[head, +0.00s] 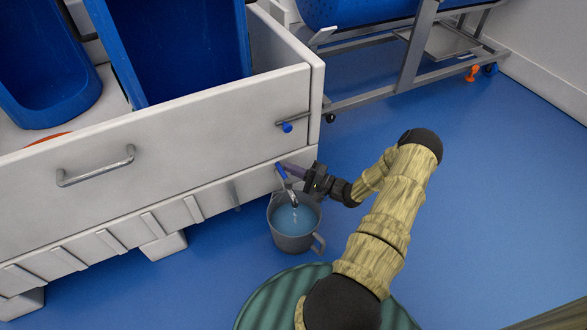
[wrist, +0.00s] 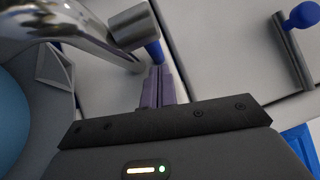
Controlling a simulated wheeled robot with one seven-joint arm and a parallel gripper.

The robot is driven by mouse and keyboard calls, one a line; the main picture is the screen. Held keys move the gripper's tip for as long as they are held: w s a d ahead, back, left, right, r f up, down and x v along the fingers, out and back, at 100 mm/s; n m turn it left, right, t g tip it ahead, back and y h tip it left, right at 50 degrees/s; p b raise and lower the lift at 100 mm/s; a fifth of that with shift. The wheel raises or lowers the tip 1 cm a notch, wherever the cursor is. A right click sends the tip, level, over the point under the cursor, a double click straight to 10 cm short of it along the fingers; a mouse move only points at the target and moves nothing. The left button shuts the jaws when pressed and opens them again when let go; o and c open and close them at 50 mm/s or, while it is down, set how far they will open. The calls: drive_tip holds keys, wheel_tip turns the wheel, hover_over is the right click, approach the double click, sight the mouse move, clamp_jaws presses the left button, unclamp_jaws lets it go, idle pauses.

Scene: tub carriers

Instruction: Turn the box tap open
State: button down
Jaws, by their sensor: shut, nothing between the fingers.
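The box tap (head: 292,196) is a silver spout with a blue handle (head: 281,171), low on the right end of the white box front. In the wrist view the spout (wrist: 112,30) curves across the upper left, and part of the blue handle (wrist: 154,52) shows behind its metal collar. My gripper (head: 288,168) is at the handle, its purple fingers (wrist: 155,85) shut with nothing between them. The fingertips are right by the handle; whether they touch it I cannot tell. A pale streak runs below the spout into a grey bucket (head: 291,243) holding bluish water.
A metal bar with a blue knob (head: 287,127) sits above the tap on the white box (head: 200,125). A bar handle (head: 95,167) is on its left. Blue tubs (head: 180,55) stand inside. A metal-framed trolley (head: 410,60) stands behind. The blue floor at right is clear.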

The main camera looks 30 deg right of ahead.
drive_tip(key=shift+d+f, duration=0.2)
drive_tip(key=shift+d, duration=0.25)
drive_tip(key=w+d+p+v, duration=0.1)
drive_tip(key=d+p+v, duration=0.1)
drive_tip(key=v, duration=1)
drive_tip(key=shift+w+p, duration=0.3)
drive_tip(key=shift+p, duration=0.55)
drive_tip(key=shift+w, duration=0.1)
